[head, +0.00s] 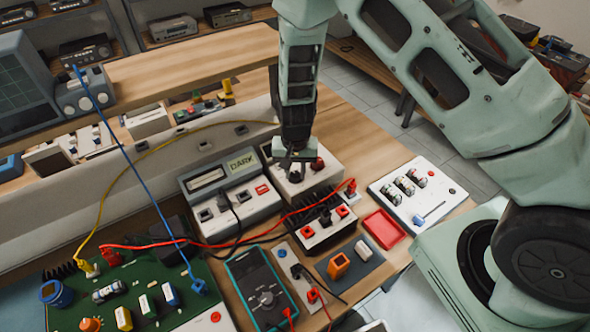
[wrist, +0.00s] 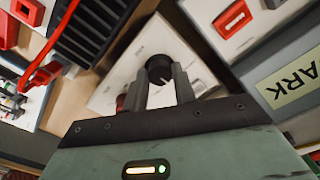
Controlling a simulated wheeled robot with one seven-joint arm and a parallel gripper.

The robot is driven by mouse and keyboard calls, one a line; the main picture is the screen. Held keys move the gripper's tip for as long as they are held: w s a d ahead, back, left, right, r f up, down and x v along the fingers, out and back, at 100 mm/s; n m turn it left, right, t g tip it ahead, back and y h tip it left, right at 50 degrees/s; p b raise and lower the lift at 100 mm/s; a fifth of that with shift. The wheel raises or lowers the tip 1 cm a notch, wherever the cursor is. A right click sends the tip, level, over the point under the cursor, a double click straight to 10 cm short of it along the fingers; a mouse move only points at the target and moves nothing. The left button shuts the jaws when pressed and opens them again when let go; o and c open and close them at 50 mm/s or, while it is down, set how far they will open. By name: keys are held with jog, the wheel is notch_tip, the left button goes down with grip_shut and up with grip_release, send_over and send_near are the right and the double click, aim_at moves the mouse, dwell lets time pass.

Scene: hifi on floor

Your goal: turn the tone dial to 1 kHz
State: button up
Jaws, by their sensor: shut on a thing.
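The white box with the tone dial (wrist: 130,65) stands on the workbench. It also shows in the head view (head: 325,178), partly under my gripper. The black dial knob (wrist: 160,66) sits on the box's top face. My gripper (head: 296,164) points down from above, and its two fingers are closed around the knob, one on each side. The fingers also show in the wrist view (wrist: 163,80). The scale marks around the knob are too small to read, and the fingers hide part of the face. I cannot tell which value the dial points to.
A grey device with a "DARK" display (head: 235,200) stands just left of the box. A black finned heat sink (head: 318,203) is in front. A white panel with several parts (head: 418,195) and a red tray (head: 384,228) lie right. A multimeter (head: 262,290) and cables lie nearer.

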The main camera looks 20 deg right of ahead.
aim_at(295, 174)
jog(key=o, duration=1)
notch_tip(295, 174, up, 18)
jog(key=b, duration=0.3)
jog(key=shift+f, duration=0.25)
jog(key=s+a+r+n, duration=0.2)
jog(key=s+n, duration=0.2)
jog(key=s, duration=0.5)
jog(key=s+a+r+n, duration=0.2)
jog(key=s+n, duration=0.2)
jog(key=s, duration=0.5)
jog(key=s+a+r+n+b, duration=0.1)
jog(key=s+n, duration=0.3)
jog(key=s, duration=0.5)
jog(key=shift+s+a+r+y, duration=0.15)
jog(key=shift+a+r+y, duration=0.15)
jog(key=shift+a+r, duration=0.3)
